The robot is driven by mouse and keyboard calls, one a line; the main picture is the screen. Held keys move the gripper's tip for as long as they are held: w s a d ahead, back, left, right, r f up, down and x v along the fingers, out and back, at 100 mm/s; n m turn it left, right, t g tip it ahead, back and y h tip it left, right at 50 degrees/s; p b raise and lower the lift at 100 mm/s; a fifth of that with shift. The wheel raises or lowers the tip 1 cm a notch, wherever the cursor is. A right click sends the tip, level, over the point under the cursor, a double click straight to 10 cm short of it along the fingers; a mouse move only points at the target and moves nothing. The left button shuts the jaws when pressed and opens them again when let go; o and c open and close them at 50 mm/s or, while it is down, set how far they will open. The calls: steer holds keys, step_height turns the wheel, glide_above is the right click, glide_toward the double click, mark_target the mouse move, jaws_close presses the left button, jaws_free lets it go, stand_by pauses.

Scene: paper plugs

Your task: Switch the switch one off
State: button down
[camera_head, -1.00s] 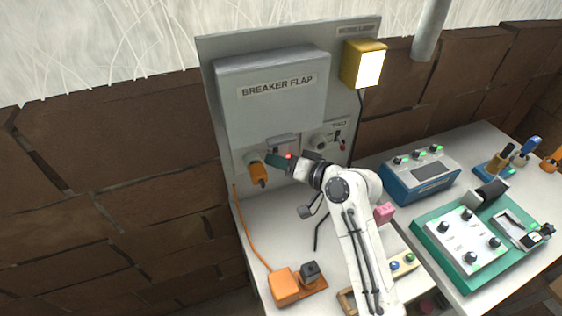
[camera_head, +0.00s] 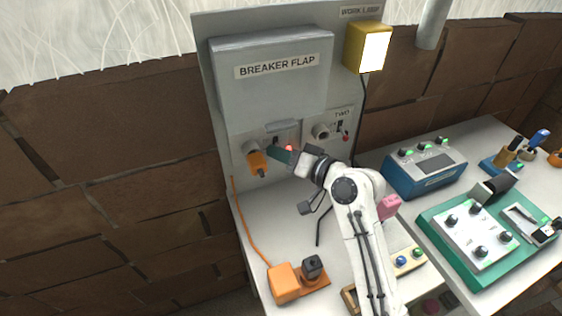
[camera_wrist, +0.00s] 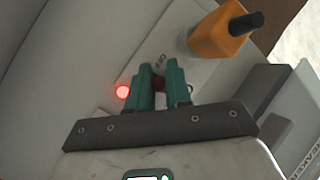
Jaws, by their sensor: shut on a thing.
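Switch one sits low on the grey panel (camera_head: 215,100), below the breaker flap (camera_head: 275,90). My gripper (camera_head: 274,149) is at it, with its green fingers touching or almost touching the panel. In the wrist view, the fingers of my gripper (camera_wrist: 158,86) are closed around a small dark red-brown piece, the switch one lever (camera_wrist: 158,83). The fingers hide most of it, so I cannot tell its position. A red light (camera_wrist: 122,92) glows beside the fingers; it also shows in the head view (camera_head: 290,148).
An orange plug (camera_head: 256,161) sits in a socket left of my gripper. Switch two (camera_head: 340,127) is to the right, past a round grey socket (camera_head: 321,132). The yellow work lamp (camera_head: 368,47) is lit. The blue device (camera_head: 424,172) and green-based device (camera_head: 478,236) stand on the right table.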

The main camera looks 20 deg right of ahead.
steer(key=shift+d+f+t+b, duration=0.1)
steer(key=shift+f+t+b, duration=0.2)
steer(key=shift+b, duration=0.9)
steer(key=shift+r+n+y, duration=0.15)
steer(key=shift+n+y, duration=0.15)
steer(key=c, duration=1.1)
jaws_free()
steer(key=f+b+v, duration=0.1)
steer(key=b+v, duration=0.1)
steer(key=v, duration=0.8)
steer(key=shift+s+r, duration=0.35)
steer(key=shift+r, duration=0.05)
steer(key=shift+d+r, duration=0.1)
